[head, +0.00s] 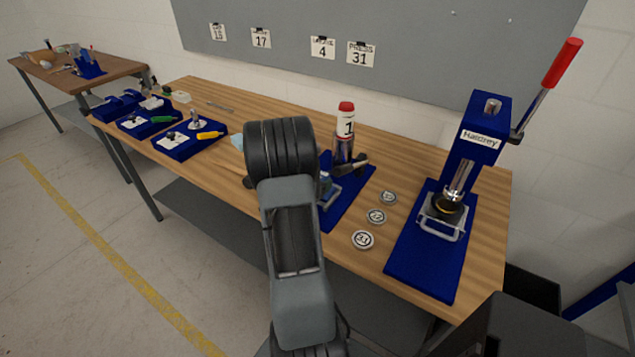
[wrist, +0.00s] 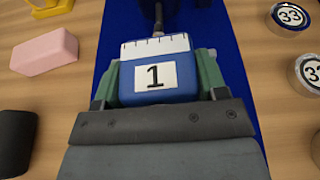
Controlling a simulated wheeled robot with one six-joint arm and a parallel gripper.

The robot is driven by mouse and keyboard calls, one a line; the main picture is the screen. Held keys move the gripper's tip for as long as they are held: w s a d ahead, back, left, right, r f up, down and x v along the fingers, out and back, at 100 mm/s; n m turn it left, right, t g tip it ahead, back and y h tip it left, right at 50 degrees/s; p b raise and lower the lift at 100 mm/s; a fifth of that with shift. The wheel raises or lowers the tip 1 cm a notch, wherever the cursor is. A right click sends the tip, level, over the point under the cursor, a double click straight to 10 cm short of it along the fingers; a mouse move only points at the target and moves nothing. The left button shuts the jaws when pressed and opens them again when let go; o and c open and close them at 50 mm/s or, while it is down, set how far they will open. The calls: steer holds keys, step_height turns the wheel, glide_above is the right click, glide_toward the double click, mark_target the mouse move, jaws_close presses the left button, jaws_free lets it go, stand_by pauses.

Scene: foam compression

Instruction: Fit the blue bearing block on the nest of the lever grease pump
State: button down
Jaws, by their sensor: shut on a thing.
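My gripper (wrist: 158,72) is shut on the blue bearing block (wrist: 160,82), with a green finger on each side of it. The block has a white label "1" and a white, tick-marked top edge. In the wrist view it is over the blue base mat (wrist: 85,130), in line with a metal rod (wrist: 158,20) at the top. In the head view, the lever grease pump (head: 345,125), with a red cap and a "1" label, stands on a blue mat (head: 350,205) beyond my arm. My arm partly covers my gripper there. The nest is hidden, and I cannot tell whether the block touches it.
Several round numbered tins (head: 376,216) lie right of the mat. A blue press (head: 478,140) with a red-handled lever stands farther right. A pink block (wrist: 45,53) and a dark object (wrist: 16,140) lie left of the mat. Blue trays (head: 180,145) are at the bench's left.

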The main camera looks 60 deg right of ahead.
steer(key=shift+f+b, duration=0.25)
steer(key=shift+b, duration=0.05)
steer(key=shift+c, duration=0.5)
jaws_free()
steer(key=shift+f, duration=0.1)
steer(key=b+v, duration=0.1)
steer(key=v, duration=1.2)
steer(key=shift+a+r, duration=0.25)
steer(key=shift+a, duration=0.1)
